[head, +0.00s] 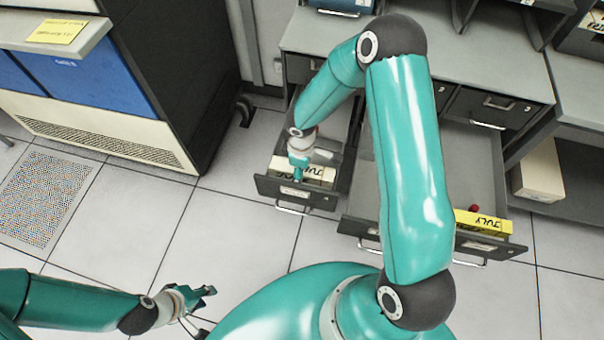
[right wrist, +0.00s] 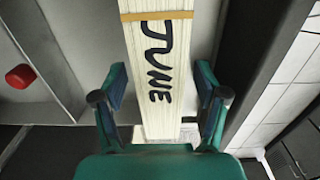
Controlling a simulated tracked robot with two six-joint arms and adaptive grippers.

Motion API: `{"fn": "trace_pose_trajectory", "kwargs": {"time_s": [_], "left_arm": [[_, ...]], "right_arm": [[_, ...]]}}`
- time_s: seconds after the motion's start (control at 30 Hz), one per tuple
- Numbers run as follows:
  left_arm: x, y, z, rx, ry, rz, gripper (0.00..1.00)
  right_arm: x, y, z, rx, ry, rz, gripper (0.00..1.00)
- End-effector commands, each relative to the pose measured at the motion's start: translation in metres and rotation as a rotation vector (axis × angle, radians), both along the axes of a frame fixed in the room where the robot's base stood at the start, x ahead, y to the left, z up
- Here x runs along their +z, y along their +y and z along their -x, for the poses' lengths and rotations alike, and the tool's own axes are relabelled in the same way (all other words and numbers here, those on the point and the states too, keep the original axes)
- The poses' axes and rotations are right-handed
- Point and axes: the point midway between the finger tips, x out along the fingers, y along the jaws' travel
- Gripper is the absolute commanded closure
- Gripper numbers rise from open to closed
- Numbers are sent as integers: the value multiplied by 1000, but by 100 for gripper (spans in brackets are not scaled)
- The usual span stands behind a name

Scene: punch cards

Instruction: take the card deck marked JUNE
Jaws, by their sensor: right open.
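The JUNE card deck (head: 318,173) lies in the front of the left open drawer (head: 335,197), its lettering partly covered by my right gripper (head: 297,176). In the right wrist view the cream deck (right wrist: 160,65) shows the handwritten word JUNE and a tan band. The fingers of my right gripper (right wrist: 160,100) are apart, one on each side of the deck's near part; I cannot tell whether they touch it. My left gripper (head: 203,307) is away from the drawers above the floor at lower left, its fingers apart and empty.
A wider open drawer (head: 515,248) on the right holds a yellow deck marked JULY (head: 481,223) and a small red object (head: 473,209). A grey cabinet (head: 460,62) stands behind. A black and blue machine (head: 90,75) is at left. The tiled floor (head: 235,225) between is clear.

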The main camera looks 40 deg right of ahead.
Motion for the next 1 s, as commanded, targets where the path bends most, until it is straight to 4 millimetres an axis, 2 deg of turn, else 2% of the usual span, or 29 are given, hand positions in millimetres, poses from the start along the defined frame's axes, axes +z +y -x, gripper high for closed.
{"fn": "trace_pose_trajectory", "kwargs": {"time_s": [0.13, 0.17, 0.5, 0.6, 1.0], "left_arm": [[0, 0, 0, 0, 0, 0, 65], [0, 0, 0, 0, 0, 0, 65], [0, 0, 0, 0, 0, 0, 65], [0, 0, 0, 0, 0, 0, 65], [0, 0, 0, 0, 0, 0, 65]], "right_arm": [[0, 0, 0, -1, 0, 0, 27], [0, 0, 0, -1, 0, 0, 30], [1, 0, 0, -1, 0, 0, 87], [1, 0, 0, -2, 1, 1, 100], [3, -2, 0, -3, -1, 2, 100]]}}
